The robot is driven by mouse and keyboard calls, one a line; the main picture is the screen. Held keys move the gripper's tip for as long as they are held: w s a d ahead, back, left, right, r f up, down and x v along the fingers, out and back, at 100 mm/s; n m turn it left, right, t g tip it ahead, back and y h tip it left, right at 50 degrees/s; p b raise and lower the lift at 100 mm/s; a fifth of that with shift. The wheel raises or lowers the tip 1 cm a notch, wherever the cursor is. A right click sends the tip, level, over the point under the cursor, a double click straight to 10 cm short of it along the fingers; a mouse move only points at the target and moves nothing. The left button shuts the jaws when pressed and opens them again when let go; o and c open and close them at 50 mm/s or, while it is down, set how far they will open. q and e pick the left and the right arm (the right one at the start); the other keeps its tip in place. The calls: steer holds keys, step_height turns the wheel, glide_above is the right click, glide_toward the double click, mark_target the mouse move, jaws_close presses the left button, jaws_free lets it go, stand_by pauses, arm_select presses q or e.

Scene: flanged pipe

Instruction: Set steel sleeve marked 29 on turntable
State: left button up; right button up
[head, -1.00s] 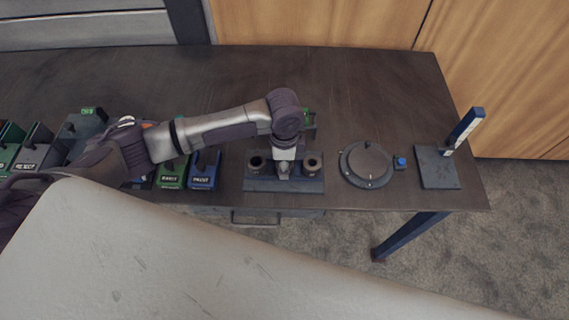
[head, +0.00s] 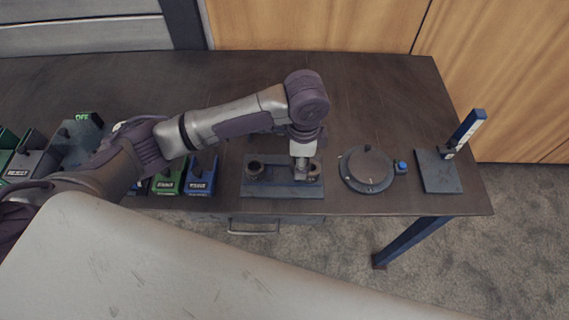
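A dark rack (head: 283,190) on the workbench holds a sleeve (head: 254,167) at its left end and another sleeve (head: 315,170) at its right end. No number is readable on either, so I cannot tell which is 29. My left gripper (head: 301,174) points down at the right sleeve and partly hides it. Its fingers are too small to show whether they are apart or touch the sleeve. The round grey turntable (head: 367,167) stands right of the rack, with nothing on it. My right gripper is out of view.
A blue knob (head: 402,166) sits beside the turntable. A flat plate (head: 438,172) with a blue upright (head: 467,130) stands at the right end. Green and blue bins (head: 201,178) line the left. The back of the bench (head: 380,95) is clear.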

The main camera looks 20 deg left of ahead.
arm_select(q)
steer(key=s+d+r+p, duration=0.1)
steer(key=d+r+p, duration=0.4)
steer(key=d+r, duration=0.2)
step_height(320, 180, up, 3)
steer(key=shift+s+f+p, duration=0.15)
steer(key=shift+s+p, duration=0.05)
steer(key=shift+p, duration=0.1)
stand_by(0.4)
